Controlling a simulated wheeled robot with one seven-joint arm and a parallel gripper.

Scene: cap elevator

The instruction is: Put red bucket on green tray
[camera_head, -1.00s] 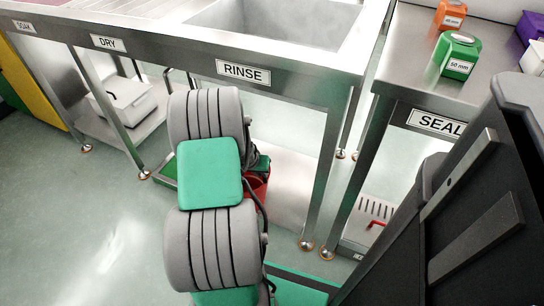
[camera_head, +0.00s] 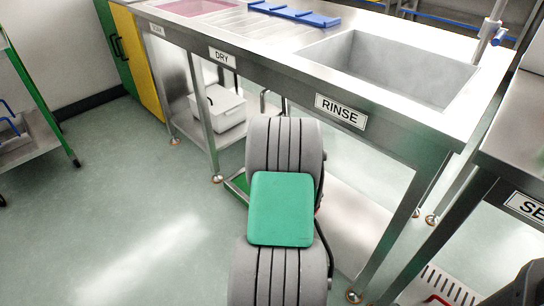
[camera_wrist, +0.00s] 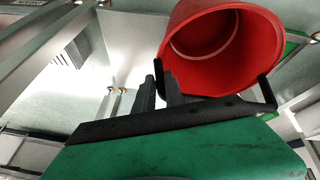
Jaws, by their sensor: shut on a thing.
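The red bucket (camera_wrist: 225,48) fills the upper right of the wrist view, its open mouth facing the camera. In the head view my arm hides the gripper and nearly all of the bucket. A green edge (camera_head: 237,186) shows low beside the bench, left of my arm. It may be the green tray; most of it is hidden. A green strip also shows at the right of the wrist view (camera_wrist: 292,40), but I cannot tell whether it is the same thing.
The steel bench (camera_head: 275,85) labelled DRY and RINSE has a sink and a lower shelf holding a white box (camera_head: 218,107). A second bench marked SE (camera_head: 525,205) is at right. A shelf cart (camera_head: 35,125) stands far left. The floor at left is clear.

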